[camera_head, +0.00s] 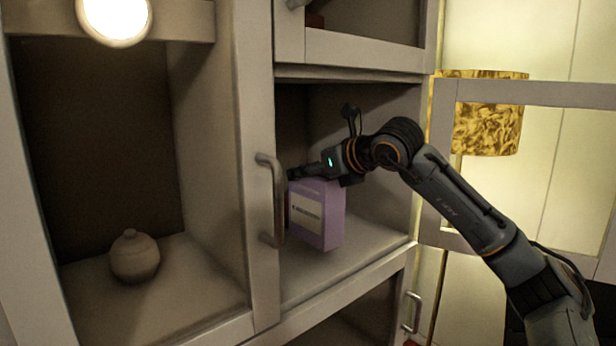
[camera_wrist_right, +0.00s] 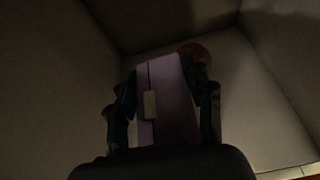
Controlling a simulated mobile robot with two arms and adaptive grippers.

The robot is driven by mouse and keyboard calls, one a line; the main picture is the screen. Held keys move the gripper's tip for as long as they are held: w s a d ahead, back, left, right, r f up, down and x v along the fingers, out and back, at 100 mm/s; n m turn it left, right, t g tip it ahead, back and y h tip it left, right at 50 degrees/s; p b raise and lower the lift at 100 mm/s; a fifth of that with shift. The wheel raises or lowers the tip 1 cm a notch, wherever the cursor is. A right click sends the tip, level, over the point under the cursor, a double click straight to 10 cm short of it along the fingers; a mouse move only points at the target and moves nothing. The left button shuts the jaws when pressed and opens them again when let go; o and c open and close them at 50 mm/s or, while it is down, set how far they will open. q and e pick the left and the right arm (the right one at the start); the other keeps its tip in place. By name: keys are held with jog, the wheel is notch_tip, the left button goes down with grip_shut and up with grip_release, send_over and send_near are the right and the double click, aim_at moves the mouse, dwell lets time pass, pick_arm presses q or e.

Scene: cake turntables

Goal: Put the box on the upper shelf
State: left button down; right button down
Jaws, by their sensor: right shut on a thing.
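The box (camera_head: 318,214) is purple with a pale label, and hangs upright inside the right-hand cabinet compartment in the head view. My right gripper (camera_head: 308,173) is shut on the top of the box. The wrist view shows the box (camera_wrist_right: 168,100) between the two dark fingers (camera_wrist_right: 165,115). The box is over the shelf floor (camera_head: 365,240); whether its base touches cannot be told. An upper compartment (camera_head: 360,55) lies above, behind a framed front. My left gripper is not in view.
A cabinet door with a handle (camera_head: 272,200) stands left of the box. An open framed door (camera_head: 520,95) is at the right, behind my arm. A lidded jar (camera_head: 134,256) sits in the left compartment. A reddish round thing (camera_wrist_right: 195,52) lies beyond the box.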

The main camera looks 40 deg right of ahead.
aim_at(309, 187)
jog(key=shift+w, duration=0.2)
notch_tip(309, 187, down, 2)
jog(key=shift+f+p, duration=0.2)
jog(key=shift+p, duration=0.15)
jog(key=shift+s+f, duration=0.1)
jog(key=shift+f, duration=0.4)
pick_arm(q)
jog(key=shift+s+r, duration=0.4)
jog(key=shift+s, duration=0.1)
pick_arm(e)
jog(key=c, duration=0.6)
grip_release()
jog(key=shift+f, duration=0.15)
jog(key=shift+o, duration=0.2)
